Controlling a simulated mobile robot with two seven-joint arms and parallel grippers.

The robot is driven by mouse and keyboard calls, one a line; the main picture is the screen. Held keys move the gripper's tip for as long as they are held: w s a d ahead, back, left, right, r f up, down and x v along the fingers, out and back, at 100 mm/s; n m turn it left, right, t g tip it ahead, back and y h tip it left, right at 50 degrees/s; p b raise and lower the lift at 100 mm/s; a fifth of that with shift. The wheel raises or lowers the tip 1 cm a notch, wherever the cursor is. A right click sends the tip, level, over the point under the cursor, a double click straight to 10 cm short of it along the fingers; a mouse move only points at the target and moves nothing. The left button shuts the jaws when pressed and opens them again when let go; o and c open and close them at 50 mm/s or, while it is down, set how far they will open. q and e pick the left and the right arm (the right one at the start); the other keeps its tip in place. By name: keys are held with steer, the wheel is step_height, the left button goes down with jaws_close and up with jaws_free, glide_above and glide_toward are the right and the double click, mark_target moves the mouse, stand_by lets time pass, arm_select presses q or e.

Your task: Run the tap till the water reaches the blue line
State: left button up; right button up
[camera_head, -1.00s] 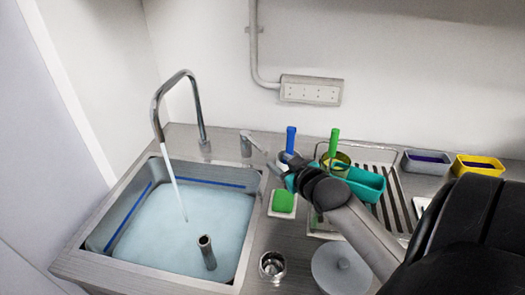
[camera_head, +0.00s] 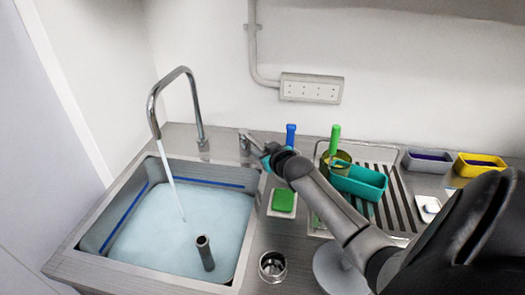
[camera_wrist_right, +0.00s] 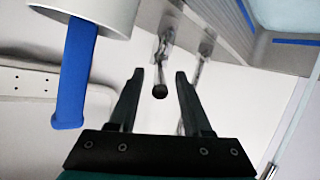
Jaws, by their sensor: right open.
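The steel sink (camera_head: 95,238) holds pale blue water (camera_head: 165,225). The blue line (camera_head: 205,181) shows on its back and left walls, with the water surface a little below it. A stream (camera_head: 172,183) runs from the curved spout (camera_head: 172,80) into the water. The tap's lever (camera_head: 245,138) stands on the counter right of the spout. My right gripper (camera_head: 265,158) is close to the lever, its fingertips partly hidden in the head view. In the right wrist view, my open right gripper (camera_wrist_right: 158,90) has the lever's dark round end (camera_wrist_right: 160,91) between its fingers in the picture; contact cannot be told.
A standpipe (camera_head: 205,253) rises from the water. A blue-handled tool (camera_head: 290,137), a green sponge (camera_head: 284,201), a steel cup (camera_head: 272,266) and a teal tray (camera_head: 358,182) are near my right arm. Grey (camera_head: 427,168) and yellow (camera_head: 478,172) tubs stand farther right.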

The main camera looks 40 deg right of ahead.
steer(key=shift+c, duration=0.3)
jaws_close()
steer(key=shift+f, duration=0.1)
stand_by(1.1)
